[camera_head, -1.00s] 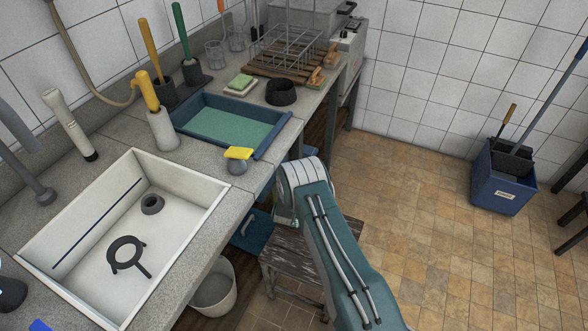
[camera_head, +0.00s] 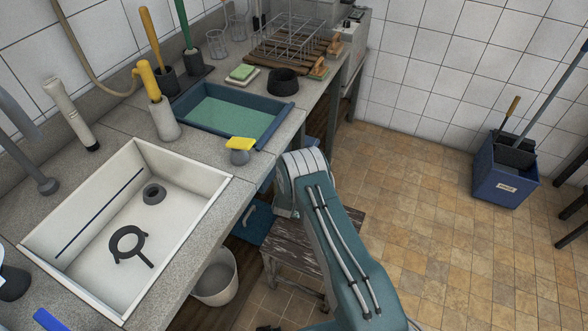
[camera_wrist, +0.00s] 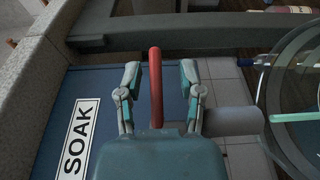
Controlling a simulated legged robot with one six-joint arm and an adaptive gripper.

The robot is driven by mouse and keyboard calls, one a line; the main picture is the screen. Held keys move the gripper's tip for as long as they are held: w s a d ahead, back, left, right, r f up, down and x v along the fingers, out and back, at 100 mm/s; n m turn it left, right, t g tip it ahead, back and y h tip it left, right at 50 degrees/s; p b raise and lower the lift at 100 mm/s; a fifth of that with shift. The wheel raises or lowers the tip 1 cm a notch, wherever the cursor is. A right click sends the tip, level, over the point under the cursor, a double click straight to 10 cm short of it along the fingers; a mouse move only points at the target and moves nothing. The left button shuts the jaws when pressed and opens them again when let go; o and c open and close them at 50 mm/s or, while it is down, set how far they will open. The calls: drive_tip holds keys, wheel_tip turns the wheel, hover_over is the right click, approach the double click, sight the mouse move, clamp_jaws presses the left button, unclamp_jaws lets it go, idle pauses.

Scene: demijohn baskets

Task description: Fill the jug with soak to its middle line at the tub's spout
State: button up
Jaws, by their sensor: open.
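In the wrist view, my gripper (camera_wrist: 160,85) is open, its two fingers on either side of an upright red bar (camera_wrist: 156,75), like a tap lever. I cannot tell if they touch it. Behind is a blue face with a white SOAK label (camera_wrist: 79,138). A grey cylinder (camera_wrist: 233,121), possibly the spout, points right. At the right edge is a large clear rounded vessel (camera_wrist: 270,92), possibly the jug, with a green band and a blue mark; most is cut off. In the head view, a blue tub (camera_head: 275,127) of green liquid is on the counter; my arm hides the gripper.
A white sink (camera_head: 75,268) holds a dark ring-shaped tool (camera_head: 128,243). A wooden stool (camera_head: 300,248) stands beside my arm, and a white bucket (camera_head: 215,280) is below the counter. The tiled floor is clear towards a blue mop bucket (camera_head: 503,180).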

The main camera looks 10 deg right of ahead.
drive_tip(key=v, duration=1.1)
drive_tip(key=shift+s+a, duration=0.25)
drive_tip(key=shift+s, duration=0.05)
drive_tip(key=shift+f, duration=0.1)
idle(0.3)
